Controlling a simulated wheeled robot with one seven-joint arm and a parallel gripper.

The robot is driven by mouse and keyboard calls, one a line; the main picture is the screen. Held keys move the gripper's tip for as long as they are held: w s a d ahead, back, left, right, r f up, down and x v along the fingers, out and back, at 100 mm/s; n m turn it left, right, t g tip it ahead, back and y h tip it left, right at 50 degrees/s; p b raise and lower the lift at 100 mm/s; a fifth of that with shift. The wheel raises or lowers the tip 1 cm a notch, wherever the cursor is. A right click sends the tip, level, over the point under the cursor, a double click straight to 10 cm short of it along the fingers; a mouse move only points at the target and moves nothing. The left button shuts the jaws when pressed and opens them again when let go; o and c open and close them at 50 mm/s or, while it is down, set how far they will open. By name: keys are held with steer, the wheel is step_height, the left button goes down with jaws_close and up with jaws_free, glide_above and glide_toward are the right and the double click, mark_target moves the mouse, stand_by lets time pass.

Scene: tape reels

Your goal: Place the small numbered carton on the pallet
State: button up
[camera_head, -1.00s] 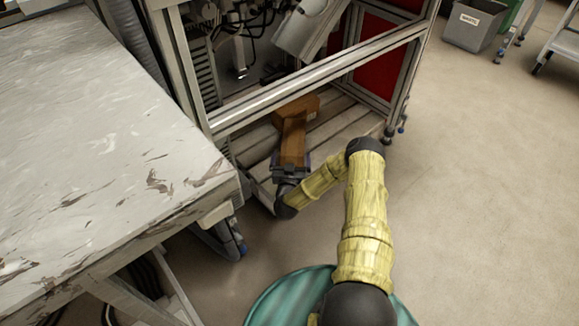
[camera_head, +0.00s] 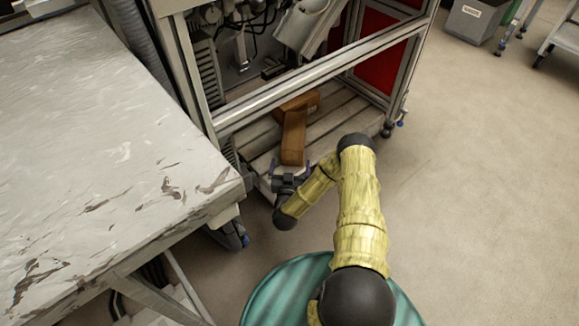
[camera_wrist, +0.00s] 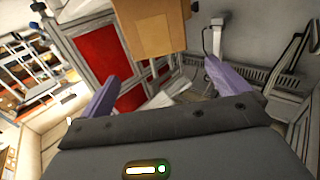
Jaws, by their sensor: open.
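A brown carton (camera_head: 293,138) rests on the slatted wooden pallet (camera_head: 345,118) inside the metal frame, its long side running toward me. Behind it is another brown box-like part (camera_head: 307,101); I cannot tell whether it is separate. My gripper (camera_head: 291,167) is open at the near end of the carton, with its fingers spread and nothing held. In the wrist view the carton (camera_wrist: 150,32) shows beyond the purple fingers of my gripper (camera_wrist: 162,72), with a visible gap. No number on the carton is readable.
A metal frame bar (camera_head: 310,82) crosses above the pallet. A worn white table (camera_head: 90,140) stands at the left, its corner close to my gripper. A grey bin (camera_head: 474,20) stands at the back right. The floor at right is clear.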

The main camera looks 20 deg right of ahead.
steer(key=w+a+r+n+g+y, duration=0.3)
steer(key=a+r+n+g+y, duration=0.2)
steer(key=a+r+n+y, duration=0.5)
steer(key=s+r+m+g, duration=0.1)
steer(key=s+r+g, duration=0.2)
steer(key=s+r, duration=0.3)
steer(key=s+d+r+m+g+h, duration=0.1)
steer(key=s+r+m+g, duration=0.1)
steer(key=s+r, duration=0.4)
steer(key=s+r+m+g+h, duration=0.1)
steer(key=s+r, duration=0.5)
steer(key=s, duration=0.8)
steer(key=m+g, duration=0.1)
steer(key=g, duration=0.1)
steer(key=shift+s+d+g, duration=0.15)
steer(key=shift+s+g, duration=0.1)
steer(key=shift+g, duration=0.15)
